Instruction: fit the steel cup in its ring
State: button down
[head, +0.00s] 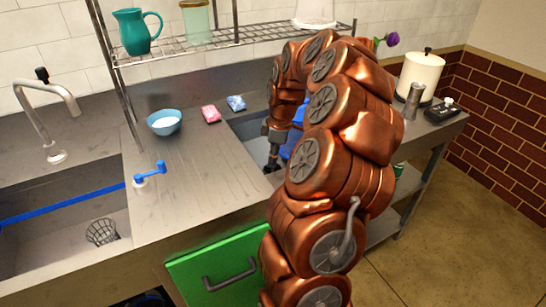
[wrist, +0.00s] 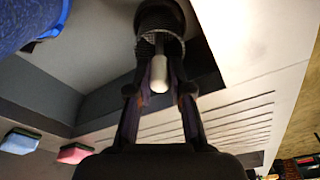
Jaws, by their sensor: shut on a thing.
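My gripper (wrist: 159,92) points down into the right-hand basin, where it also shows in the head view (head: 271,163). Its fingers are shut on a pale knob (wrist: 159,75) that rises from the steel cup (wrist: 148,44), a small mesh-sided strainer cup. A dark round shape (wrist: 181,14) shows around and beyond the cup at the top of the wrist view, and may be the ring. I cannot tell whether the cup is seated in it or above it. In the head view my arm hides much of this basin, and the cup is not clear there.
A wire basket (head: 102,232) sits in the left basin. Pink (head: 211,114) and blue (head: 236,103) sponges lie behind the right basin. A blue bowl (head: 164,122) and blue-handled tool (head: 150,174) stand on the drainboard. A speckled blue thing (wrist: 25,20) is close by my gripper.

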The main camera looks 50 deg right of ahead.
jog(key=shift+f+b, duration=0.45)
jog(key=shift+f, duration=0.15)
dwell(0.3)
jog(key=c, duration=1)
grip_release()
jog(key=shift+r, duration=0.1)
jog(key=r, duration=0.4)
jog(key=s+r, duration=0.1)
jog(key=r, duration=0.2)
jog(key=d+r, duration=0.1)
jog(key=r, duration=0.3)
jog(key=shift+s+d+r, duration=0.1)
jog(key=shift+s+r, duration=0.1)
jog(key=shift+r, duration=0.15)
